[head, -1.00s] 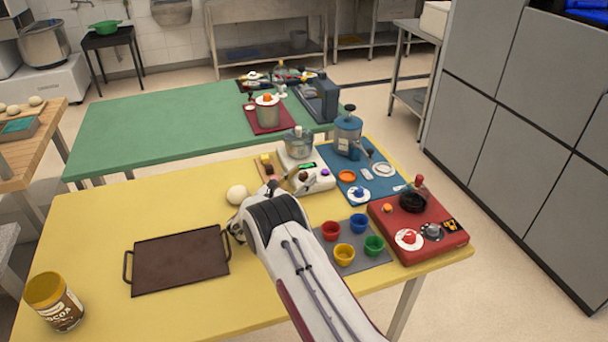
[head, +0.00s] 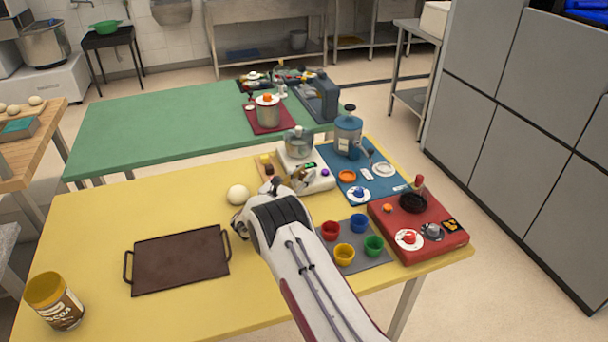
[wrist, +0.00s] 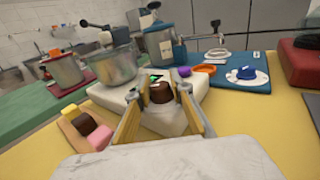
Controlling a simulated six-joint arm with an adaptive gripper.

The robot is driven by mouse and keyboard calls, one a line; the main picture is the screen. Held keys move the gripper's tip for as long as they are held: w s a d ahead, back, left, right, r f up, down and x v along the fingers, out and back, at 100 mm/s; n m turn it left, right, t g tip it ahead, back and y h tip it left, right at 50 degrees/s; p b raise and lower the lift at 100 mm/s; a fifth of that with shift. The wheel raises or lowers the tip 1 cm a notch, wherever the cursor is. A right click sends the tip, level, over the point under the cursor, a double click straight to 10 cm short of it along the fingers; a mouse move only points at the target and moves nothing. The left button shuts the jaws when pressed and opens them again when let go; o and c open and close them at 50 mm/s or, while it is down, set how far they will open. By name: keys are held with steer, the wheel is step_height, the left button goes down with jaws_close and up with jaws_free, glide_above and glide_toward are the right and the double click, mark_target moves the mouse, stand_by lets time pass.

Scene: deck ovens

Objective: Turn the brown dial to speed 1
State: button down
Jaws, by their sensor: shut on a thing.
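The brown dial (wrist: 161,93) shows in the wrist view on the front of the white mixer base (wrist: 183,118). My gripper (wrist: 162,92) is shut on the dial, one finger on each side of it. A small dark display with green marks sits just behind the dial. Its figures are too small to read, and so is any mark on the dial.
A blue mat (head: 385,187), colored cups and a red unit (head: 440,240) are to the right.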

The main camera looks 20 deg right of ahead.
mark_target(304, 173)
steer(key=shift+m+g+h, duration=0.7)
steer(key=shift+m+g, duration=0.2)
steer(key=shift+g, duration=0.3)
steer(key=c, duration=1.8)
jaws_free()
steer(key=shift+o, duration=0.2)
steer(key=shift+r, duration=0.1)
steer(key=shift+r, duration=4.9)
steer(key=shift+r, duration=0.1)
